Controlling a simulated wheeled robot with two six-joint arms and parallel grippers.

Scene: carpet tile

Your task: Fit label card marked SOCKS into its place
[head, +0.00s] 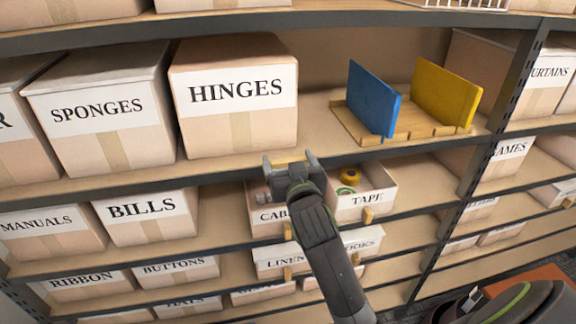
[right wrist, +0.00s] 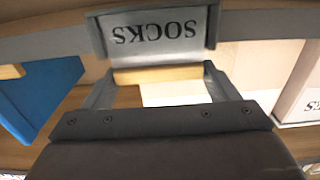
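The SOCKS label card (right wrist: 155,34) shows upside down in the right wrist view. It is pale, with dark letters and a wooden strip (right wrist: 157,75) along one edge. It lies between the grey side pieces of a holder at the shelf edge (right wrist: 270,22); I cannot tell how deep it sits. My right gripper (right wrist: 160,80) has its fingers at the two ends of the strip and looks shut on the card. In the head view the right gripper (head: 290,163) is at the shelf edge below the HINGES box, hiding the card's face. My left gripper is not in view.
The HINGES box (head: 236,95) and the SPONGES box (head: 103,115) stand left on this shelf. A wooden rack with a blue panel (head: 374,97) and a yellow panel (head: 446,92) is at right. Below are an open TAPE bin (head: 366,198) and the BILLS box (head: 146,216).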

